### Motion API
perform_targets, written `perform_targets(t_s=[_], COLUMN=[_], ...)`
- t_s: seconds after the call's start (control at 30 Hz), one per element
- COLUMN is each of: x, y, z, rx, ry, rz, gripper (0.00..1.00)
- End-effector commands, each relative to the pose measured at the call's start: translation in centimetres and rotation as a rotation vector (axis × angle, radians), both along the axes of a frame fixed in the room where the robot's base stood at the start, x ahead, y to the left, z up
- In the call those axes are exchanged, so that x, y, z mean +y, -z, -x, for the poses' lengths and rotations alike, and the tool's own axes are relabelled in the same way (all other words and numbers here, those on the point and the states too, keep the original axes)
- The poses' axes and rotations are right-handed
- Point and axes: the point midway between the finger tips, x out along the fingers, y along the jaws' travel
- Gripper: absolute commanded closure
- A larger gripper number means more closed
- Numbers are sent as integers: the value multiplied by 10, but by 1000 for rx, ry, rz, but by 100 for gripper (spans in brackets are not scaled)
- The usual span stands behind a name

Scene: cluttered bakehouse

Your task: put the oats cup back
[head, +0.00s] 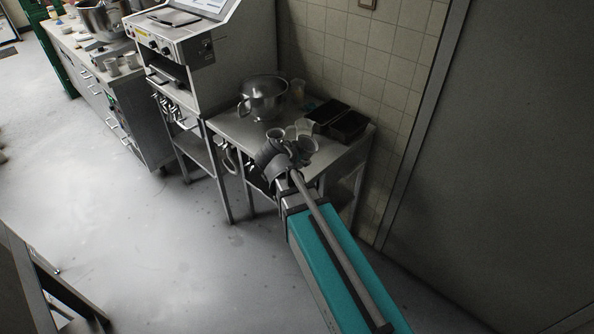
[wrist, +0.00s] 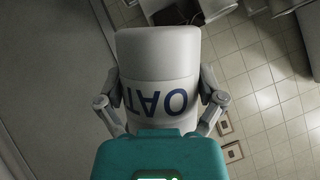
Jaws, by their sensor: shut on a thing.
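The oats cup (wrist: 157,52) is a pale cup with a white band and dark blue letters. The letters read upside down in the wrist view. My gripper (wrist: 158,98) is shut on it, with one finger on each side. In the head view my gripper (head: 280,153) is over the front edge of a small steel table (head: 235,128). Grey and clear cups crowd around it there, and I cannot tell which of them is the oats cup.
A steel bowl (head: 262,97) and dark loaf tins (head: 348,127) stand on the table by the tiled wall (head: 385,60). A clear cup (head: 304,126) stands near the tins. A machine (head: 205,50) rises at the left. The floor in front is open.

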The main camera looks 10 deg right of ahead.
Motion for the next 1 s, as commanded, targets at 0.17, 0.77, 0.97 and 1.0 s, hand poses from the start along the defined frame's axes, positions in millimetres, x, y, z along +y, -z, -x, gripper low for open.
perform_targets(t_s=[0.17, 0.77, 0.97, 1.0], x=[5, 11, 11, 11], y=[6, -2, 1, 2], z=[0, 6, 2, -1], rx=[74, 137, 137, 137], ry=[0, 24, 23, 24], rz=[242, 462, 460, 460], gripper=[64, 64, 64, 64])
